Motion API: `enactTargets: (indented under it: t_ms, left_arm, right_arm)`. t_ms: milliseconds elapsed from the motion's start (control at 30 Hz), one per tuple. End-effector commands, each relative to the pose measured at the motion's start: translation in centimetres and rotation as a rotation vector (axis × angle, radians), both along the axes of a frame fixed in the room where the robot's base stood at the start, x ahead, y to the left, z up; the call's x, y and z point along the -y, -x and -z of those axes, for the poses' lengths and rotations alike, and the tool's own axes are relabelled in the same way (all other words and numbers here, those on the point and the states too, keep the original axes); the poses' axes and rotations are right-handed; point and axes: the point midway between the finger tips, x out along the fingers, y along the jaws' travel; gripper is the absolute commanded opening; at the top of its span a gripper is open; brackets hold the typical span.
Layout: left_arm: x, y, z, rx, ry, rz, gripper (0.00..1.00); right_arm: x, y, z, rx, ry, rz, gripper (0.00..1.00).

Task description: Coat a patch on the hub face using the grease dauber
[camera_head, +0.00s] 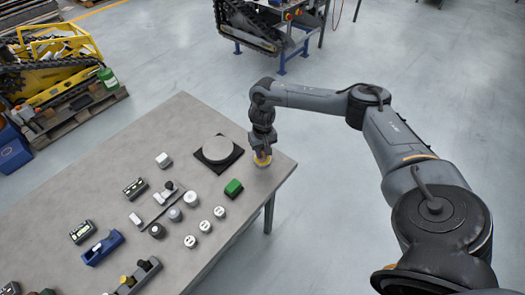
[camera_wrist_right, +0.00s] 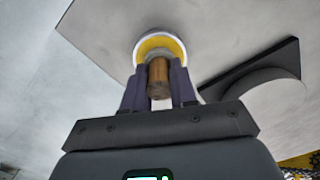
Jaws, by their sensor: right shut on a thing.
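My right gripper (camera_head: 262,148) points down over the table's right corner. In the right wrist view the gripper (camera_wrist_right: 159,72) is shut on the brown wooden handle of the grease dauber (camera_wrist_right: 158,78). The dauber's far end lies at a round, white-rimmed yellow pot (camera_wrist_right: 147,45), which also shows under the gripper in the head view (camera_head: 262,160). I cannot tell whether the dauber's tip touches what is in the pot. The hub face, a grey disc (camera_head: 218,149) on a dark square plate, lies left of the gripper; part of it shows in the wrist view (camera_wrist_right: 268,88). My left gripper is out of view.
The grey table (camera_head: 130,150) also holds a green block (camera_head: 233,188), several small round pieces and a blue tool (camera_head: 103,247) toward the front left. The table's right edge is close to the gripper. The table's back left is clear.

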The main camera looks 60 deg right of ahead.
Motion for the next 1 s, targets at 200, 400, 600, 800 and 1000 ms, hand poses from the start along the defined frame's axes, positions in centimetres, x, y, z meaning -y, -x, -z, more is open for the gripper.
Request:
enactTargets:
  t_ms: [200,400,600,800,1000]
  left_arm:
    - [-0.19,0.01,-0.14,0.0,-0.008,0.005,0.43]
    - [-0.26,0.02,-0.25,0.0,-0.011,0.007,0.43]
    - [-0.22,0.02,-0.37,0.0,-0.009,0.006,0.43]
    - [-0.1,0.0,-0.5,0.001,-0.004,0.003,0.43]
    - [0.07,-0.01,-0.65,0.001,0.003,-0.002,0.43]
  right_arm:
    - [-0.02,-0.01,-0.03,0.0,0.0,0.0,0.02]
    - [0.0,-0.01,-0.02,0.0,0.0,0.0,0.02]
    - [0.0,-0.01,-0.01,0.0,0.0,0.0,0.02]
    - [0.01,-0.01,0.01,0.0,0.0,0.0,0.02]
    - [0.01,0.0,0.04,0.0,0.0,0.001,0.02]
